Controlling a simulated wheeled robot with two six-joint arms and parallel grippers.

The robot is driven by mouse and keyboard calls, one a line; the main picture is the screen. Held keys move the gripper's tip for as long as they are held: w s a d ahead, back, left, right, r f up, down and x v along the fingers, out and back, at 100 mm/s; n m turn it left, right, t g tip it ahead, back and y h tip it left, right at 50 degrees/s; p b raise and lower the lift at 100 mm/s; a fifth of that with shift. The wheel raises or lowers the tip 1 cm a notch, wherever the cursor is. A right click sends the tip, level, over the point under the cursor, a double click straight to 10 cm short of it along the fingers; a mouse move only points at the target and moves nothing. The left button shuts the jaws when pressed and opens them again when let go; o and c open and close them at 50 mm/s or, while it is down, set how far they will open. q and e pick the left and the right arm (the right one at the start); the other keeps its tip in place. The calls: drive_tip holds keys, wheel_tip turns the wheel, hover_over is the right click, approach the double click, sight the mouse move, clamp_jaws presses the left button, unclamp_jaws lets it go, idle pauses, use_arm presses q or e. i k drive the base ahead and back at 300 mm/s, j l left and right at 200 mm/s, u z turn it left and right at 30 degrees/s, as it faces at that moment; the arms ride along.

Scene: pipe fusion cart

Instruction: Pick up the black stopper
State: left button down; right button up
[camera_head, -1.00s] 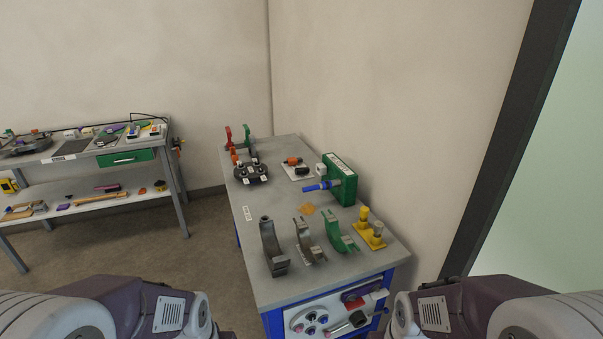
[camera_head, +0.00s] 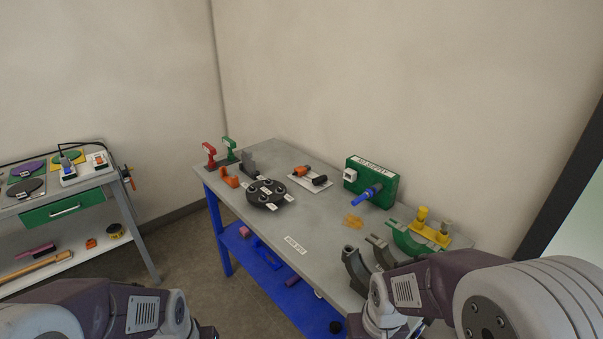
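A small black piece (camera_head: 320,180), which looks like the black stopper, lies on a white plate (camera_head: 298,183) on the cart top. An orange piece (camera_head: 302,170) lies beside it on the same plate. Another small dark round thing (camera_head: 336,327) shows low down by the blue lower shelf; I cannot tell what it is. My arms come in at the bottom left and bottom right, well short of the plate. My gripper fingers are outside the picture.
The grey cart top (camera_head: 262,225) holds a black round disc (camera_head: 268,194), a green box with a blue handle (camera_head: 372,182), curved grey and green clamps (camera_head: 408,240) and yellow fittings (camera_head: 430,228). A second bench (camera_head: 85,200) stands at left. Its drawer is green.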

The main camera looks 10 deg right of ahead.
sight(318, 181)
drive_tip(key=i+j+z, duration=0.15)
drive_tip(key=i+j, duration=0.3)
drive_tip(key=i+j+z, duration=0.2)
drive_tip(key=i+j, duration=0.2)
drive_tip(key=i+j+z, duration=0.15)
drive_tip(key=i+j, duration=0.25)
drive_tip(key=j, duration=0.3)
drive_tip(key=i+j+z, duration=0.25)
drive_tip(key=i, duration=1)
drive_tip(key=l, duration=0.1)
